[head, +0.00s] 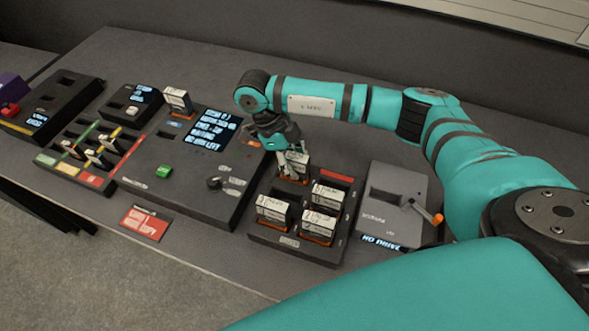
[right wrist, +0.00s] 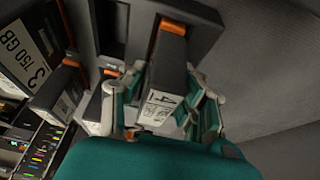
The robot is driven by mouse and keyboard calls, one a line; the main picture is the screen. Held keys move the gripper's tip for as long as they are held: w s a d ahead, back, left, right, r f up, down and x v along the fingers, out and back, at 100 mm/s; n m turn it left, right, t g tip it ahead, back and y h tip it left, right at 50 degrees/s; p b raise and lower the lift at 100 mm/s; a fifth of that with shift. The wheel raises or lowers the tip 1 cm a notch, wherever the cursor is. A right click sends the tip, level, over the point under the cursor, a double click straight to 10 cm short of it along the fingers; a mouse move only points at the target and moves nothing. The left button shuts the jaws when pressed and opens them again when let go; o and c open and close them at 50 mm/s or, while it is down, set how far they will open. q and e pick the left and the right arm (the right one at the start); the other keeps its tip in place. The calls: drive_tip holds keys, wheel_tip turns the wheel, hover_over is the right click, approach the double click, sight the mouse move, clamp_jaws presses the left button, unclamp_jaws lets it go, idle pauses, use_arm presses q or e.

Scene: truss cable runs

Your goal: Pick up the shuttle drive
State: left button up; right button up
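Several upright drives with white labels and orange ends stand in a dark rack (head: 297,246). The frames do not show which one is the shuttle drive. My right gripper (head: 287,158) points down at the rack's back left drive (head: 297,163). In the right wrist view this drive (right wrist: 167,75), its label bearing what looks like a 4, lies between the fingers of the gripper (right wrist: 165,90). The fingertips are close along both sides. I cannot tell whether they press on it. The drive's orange end is at its slot. My left gripper is not in view.
Left of the rack is a dark console (head: 188,165) with a lit screen, a green button and one drive (head: 177,101) standing at its back. A grey dock (head: 392,195) with an orange-tipped lever sits to the right. A red card (head: 145,223) lies near the front edge.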

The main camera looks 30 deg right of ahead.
clamp_jaws()
drive_tip(key=shift+r, duration=0.1)
